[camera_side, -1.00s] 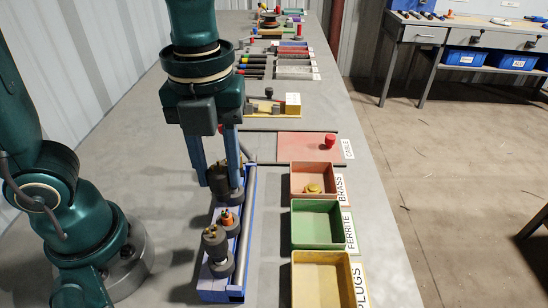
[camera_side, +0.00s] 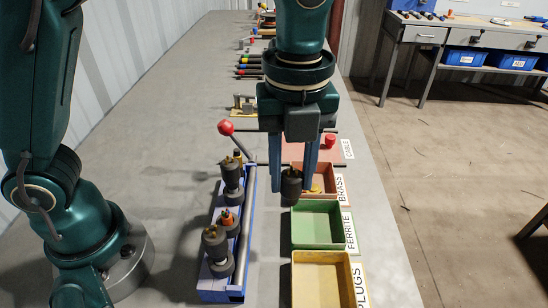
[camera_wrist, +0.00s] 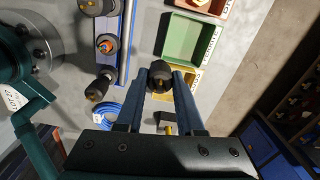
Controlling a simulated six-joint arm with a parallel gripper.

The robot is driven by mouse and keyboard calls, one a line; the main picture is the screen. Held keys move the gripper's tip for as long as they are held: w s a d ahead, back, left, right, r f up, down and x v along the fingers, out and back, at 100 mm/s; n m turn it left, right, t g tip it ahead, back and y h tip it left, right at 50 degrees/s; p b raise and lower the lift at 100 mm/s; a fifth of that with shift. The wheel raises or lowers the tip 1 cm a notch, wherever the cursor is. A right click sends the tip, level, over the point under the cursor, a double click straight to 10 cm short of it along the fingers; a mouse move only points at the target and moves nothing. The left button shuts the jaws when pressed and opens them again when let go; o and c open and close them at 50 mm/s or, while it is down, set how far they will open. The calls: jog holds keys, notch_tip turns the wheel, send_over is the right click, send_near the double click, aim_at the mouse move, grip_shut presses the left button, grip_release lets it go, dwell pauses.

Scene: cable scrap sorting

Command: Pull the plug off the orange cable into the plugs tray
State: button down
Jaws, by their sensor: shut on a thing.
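My gripper (camera_side: 291,192) is shut on a dark plug (camera_side: 291,183) and holds it up in the air. In the side view it overlaps the brass and ferrite trays. The wrist view shows the dark plug (camera_wrist: 159,79) between the fingertips. The orange cable end (camera_side: 228,219) stands in the middle seat of the blue rack (camera_side: 222,290), with no tall dark plug on top. The yellow plugs tray (camera_side: 321,257) looks empty and is nearest the side camera. The wrist view shows the yellow tray (camera_wrist: 186,78) partly hidden by my fingers.
Dark pieces with brass tips stand in the rack's back seat (camera_side: 232,178) and front seat (camera_side: 215,245). The green ferrite tray (camera_side: 318,228) looks empty. The brass tray (camera_side: 344,186) holds a brass-coloured piece. A red-knobbed lever (camera_side: 225,128) rises behind the rack.

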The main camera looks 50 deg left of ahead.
jog(key=shift+m, duration=0.7)
jog(key=d+f, duration=0.7)
jog(key=shift+d+f, duration=0.15)
jog(key=shift+s+d+f, duration=0.1)
jog(key=shift+s+f, duration=0.15)
jog(key=shift+f, duration=1.85)
jog(key=shift+f, duration=0.6)
jog(key=shift+c, duration=2.2)
grip_release()
